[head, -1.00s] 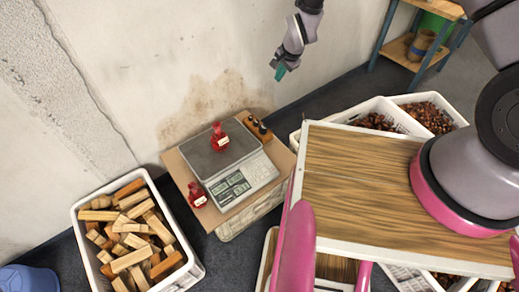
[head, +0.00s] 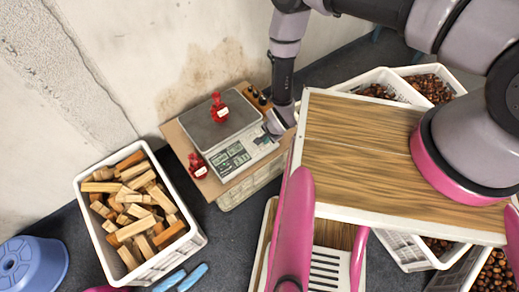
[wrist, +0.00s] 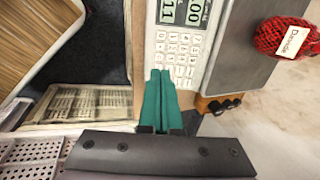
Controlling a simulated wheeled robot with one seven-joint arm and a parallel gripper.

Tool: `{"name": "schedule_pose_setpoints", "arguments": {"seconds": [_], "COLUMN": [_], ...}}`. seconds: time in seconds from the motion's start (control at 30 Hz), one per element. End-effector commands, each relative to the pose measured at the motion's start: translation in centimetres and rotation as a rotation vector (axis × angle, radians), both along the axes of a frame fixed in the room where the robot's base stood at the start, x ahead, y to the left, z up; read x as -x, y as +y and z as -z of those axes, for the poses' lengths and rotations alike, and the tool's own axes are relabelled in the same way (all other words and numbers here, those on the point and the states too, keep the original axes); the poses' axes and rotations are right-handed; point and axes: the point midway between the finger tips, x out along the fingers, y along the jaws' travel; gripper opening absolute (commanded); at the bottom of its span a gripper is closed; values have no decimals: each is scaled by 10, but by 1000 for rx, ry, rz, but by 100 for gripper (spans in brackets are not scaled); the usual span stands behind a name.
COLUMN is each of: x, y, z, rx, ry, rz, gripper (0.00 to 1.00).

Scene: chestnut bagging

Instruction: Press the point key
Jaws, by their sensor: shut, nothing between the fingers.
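The kitchen-type scale (head: 238,158) stands on a cardboard-topped crate against the wall, with its display and keypad panel facing front. In the wrist view its keypad (wrist: 177,54) shows small pale keys beside the display. The point key is too small to single out by its mark. My gripper (wrist: 160,72) is shut and empty, its teal fingertips over the bottom end of the keypad; whether they touch a key I cannot tell. In the head view my gripper (head: 272,128) is at the right end of the scale's panel, its tips partly hidden.
A red net bag (head: 219,108) with a tag stands on the scale's pan, and another (head: 197,167) lies beside the scale. A wooden weight block (head: 258,98) is behind it. A crate of wood pieces (head: 196,240) is at left; chestnut crates (head: 407,82) are at right.

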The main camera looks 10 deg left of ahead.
Motion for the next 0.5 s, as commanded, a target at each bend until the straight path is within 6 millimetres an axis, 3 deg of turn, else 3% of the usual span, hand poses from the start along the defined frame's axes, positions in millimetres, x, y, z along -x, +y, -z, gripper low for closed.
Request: {"name": "schedule_pose_setpoints", "arguments": {"seconds": [0.27,0.5], "x": [-2,-10], "y": [2,12], "z": [9,51], "rx": [1,1], "ry": [1,0], "rz": [0,-3], "gripper": [0,0]}}
